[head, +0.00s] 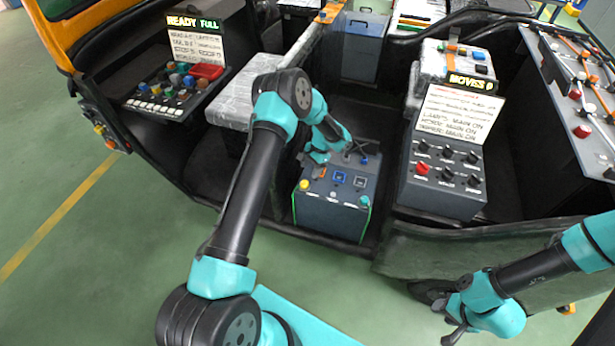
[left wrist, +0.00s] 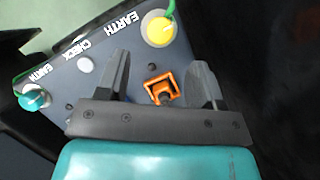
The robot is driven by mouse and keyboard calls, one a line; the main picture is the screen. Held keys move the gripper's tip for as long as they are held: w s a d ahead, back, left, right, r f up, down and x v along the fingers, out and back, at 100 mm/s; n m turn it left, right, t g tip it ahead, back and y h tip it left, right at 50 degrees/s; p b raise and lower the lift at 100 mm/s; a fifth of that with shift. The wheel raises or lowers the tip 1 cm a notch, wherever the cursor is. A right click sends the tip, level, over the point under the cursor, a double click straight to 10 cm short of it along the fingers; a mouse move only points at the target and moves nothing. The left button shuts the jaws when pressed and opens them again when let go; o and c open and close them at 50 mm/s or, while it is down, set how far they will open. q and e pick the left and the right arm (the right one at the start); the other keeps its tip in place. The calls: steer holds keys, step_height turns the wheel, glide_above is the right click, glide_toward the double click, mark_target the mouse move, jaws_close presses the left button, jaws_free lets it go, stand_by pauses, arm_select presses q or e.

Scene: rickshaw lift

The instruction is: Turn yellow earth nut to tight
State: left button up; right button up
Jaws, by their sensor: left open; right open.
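The yellow earth nut (head: 304,185) sits on the top front left corner of the grey box (head: 330,212). In the left wrist view the yellow nut (left wrist: 158,31) is by an EARTH label, with a green wire at it. My left gripper (head: 316,172) is over the box's left side. In the left wrist view its open fingers (left wrist: 160,76) have an orange square-framed part (left wrist: 161,86) between them, and the yellow nut lies beyond the fingertips. I cannot tell if the fingers touch the orange part. My right gripper (head: 456,328) is open and empty at the lower right, far from the box.
A teal knob (left wrist: 33,98) is on the box's other corner. A black switch box with a red knob (head: 422,168) stands to the right. A panel of coloured buttons (head: 170,88) is at the left. The grey seat (head: 232,92) is behind my left arm.

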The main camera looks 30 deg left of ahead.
arm_select(q)
steer(key=v, duration=1)
steer(key=shift+r, duration=0.35)
steer(key=shift+w+d, duration=0.1)
steer(key=shift+w, duration=0.05)
steer(key=s+d+f+n+t+h, duration=0.1)
steer(key=s+d+f+h, duration=0.1)
steer(key=s+d+f, duration=0.4)
steer(key=s+d+f+n+t+h, duration=0.1)
steer(key=s+d+f+h, duration=0.2)
steer(key=s, duration=0.5)
steer(key=s+d+n+t, duration=0.2)
steer(key=s+d+n, duration=0.1)
steer(key=s, duration=1.5)
steer(key=shift+s+r+n+t+h, duration=0.2)
steer(key=shift+r+n+t+h, duration=0.15)
steer(key=shift+n, duration=0.45)
